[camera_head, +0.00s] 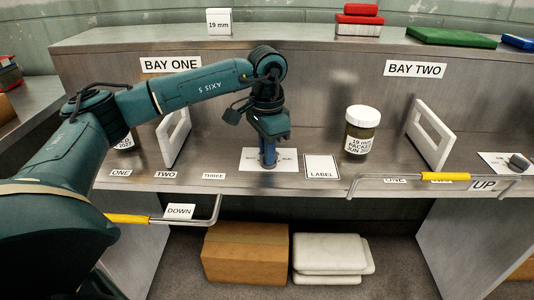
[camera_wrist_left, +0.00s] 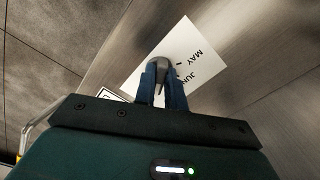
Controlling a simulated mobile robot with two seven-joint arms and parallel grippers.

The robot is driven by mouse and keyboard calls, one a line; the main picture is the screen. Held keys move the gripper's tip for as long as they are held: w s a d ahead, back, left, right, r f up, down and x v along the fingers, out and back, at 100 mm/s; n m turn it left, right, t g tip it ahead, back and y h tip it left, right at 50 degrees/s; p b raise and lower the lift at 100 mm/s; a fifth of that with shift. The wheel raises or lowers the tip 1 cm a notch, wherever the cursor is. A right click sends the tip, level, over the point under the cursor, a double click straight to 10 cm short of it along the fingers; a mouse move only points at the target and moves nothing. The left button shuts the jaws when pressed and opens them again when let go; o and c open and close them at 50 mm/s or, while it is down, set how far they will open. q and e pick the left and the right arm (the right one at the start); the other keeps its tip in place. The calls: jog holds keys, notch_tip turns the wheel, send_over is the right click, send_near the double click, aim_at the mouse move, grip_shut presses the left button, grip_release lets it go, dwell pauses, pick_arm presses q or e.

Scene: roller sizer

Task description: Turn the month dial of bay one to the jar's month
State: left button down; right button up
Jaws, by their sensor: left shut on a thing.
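The month dial of bay one is a grey knob (camera_wrist_left: 162,60) on a white card (camera_head: 288,160). My left gripper (camera_head: 269,160) points down over this card, its two blue fingers shut on the knob. In the left wrist view, MAY and JUN are readable on the card (camera_wrist_left: 190,35); which month the knob points to I cannot tell. A jar (camera_head: 361,130) with a white lid stands upright right of the card, its label reading 19 mm, PACKED, JUN and a year. Another jar (camera_head: 123,140) at the left is mostly hidden by my arm. My right gripper is not in view.
White upright frames (camera_head: 174,138) and (camera_head: 430,133) stand on the counter. Bay two's dial (camera_head: 518,162) is at the right. Yellow-handled levers lie along the front edge, marked DOWN (camera_head: 179,211) and UP (camera_head: 483,185). A LABEL card (camera_head: 321,167) lies before the jar.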

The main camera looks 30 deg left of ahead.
pick_arm(q)
jog(key=shift+r, duration=0.1)
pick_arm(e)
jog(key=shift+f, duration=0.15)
pick_arm(q)
jog(key=c, duration=1.5)
grip_release()
jog(key=shift+o, duration=0.2)
notch_tip(320, 180, up, 13)
jog(key=p, duration=0.2)
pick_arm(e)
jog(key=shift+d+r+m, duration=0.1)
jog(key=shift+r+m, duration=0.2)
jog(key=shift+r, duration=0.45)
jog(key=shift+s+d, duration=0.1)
